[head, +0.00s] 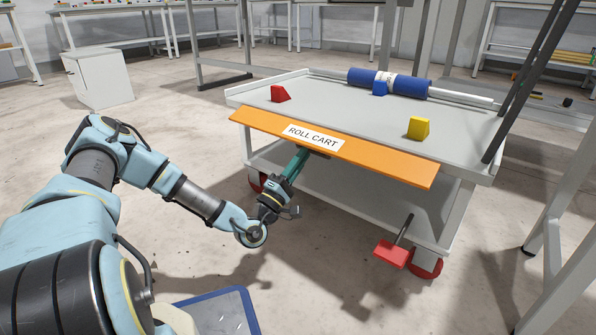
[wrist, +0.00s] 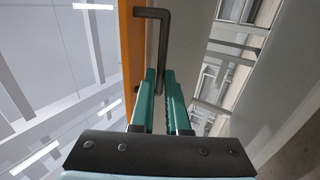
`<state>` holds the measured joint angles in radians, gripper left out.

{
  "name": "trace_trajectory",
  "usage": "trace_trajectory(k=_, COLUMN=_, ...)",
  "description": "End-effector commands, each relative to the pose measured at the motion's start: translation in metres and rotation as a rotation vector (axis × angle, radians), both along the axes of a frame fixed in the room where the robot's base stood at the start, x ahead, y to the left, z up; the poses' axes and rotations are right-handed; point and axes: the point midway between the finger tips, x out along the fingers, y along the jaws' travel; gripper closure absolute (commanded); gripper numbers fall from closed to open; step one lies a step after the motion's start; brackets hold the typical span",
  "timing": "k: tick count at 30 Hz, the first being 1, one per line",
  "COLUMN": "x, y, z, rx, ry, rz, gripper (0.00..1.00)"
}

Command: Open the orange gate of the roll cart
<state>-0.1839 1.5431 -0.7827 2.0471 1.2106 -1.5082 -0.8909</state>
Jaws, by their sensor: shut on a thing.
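The orange gate (head: 375,163) runs along the front edge of the roll cart (head: 350,110) and carries a white "ROLL CART" label (head: 313,135). Its edge shows as an orange strip in the wrist view (wrist: 132,50). A dark bent handle (wrist: 158,14) stands beside it there. My gripper (head: 302,155) reaches up to the gate's lower middle from the front. In the wrist view its green fingers (wrist: 161,78) are shut on the handle, one on each side. In the head view the handle is mostly hidden by the gate and fingers.
A red pedal (head: 391,254) sticks out low at the front right. Grey gantry posts stand at the right.

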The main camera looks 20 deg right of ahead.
Motion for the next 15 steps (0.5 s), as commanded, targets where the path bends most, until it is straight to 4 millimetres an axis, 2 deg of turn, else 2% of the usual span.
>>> trace_trajectory(k=2, x=0.0015, y=-0.0032, z=-0.0069, rx=-0.034, ry=-0.02, rz=0.0, gripper=1.0)
trace_trajectory(k=15, x=0.0047, y=-0.0089, z=-0.0051, rx=-0.119, ry=-0.067, rz=0.0, gripper=1.0)
